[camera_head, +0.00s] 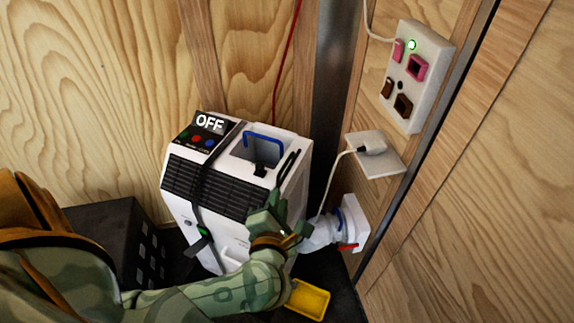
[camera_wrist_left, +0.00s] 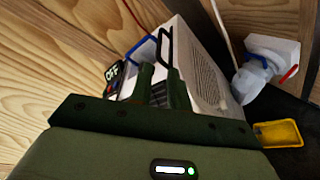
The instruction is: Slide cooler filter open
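The white cooler (camera_head: 232,225) stands upright with a black grille on its front and an "OFF" panel on top. A blue handle (camera_head: 262,140) shows in its top recess. A black handle (camera_head: 288,166) is on its top right edge; which part is the filter I cannot tell. My left gripper (camera_head: 277,208) is in front of the cooler's right side, below the black handle. In the left wrist view its two fingers (camera_wrist_left: 161,80) are apart, pointing at the cooler, with the black handle (camera_wrist_left: 166,44) just beyond the tips. Nothing is seen held. My right gripper is out of view.
A white pipe fitting (camera_head: 325,232) with a red lever joins the wall right of the cooler. A yellow tray (camera_head: 308,299) lies below. A plugged socket (camera_head: 374,152) and a switch panel (camera_head: 418,75) are on the right wall. A black box (camera_head: 108,245) stands left.

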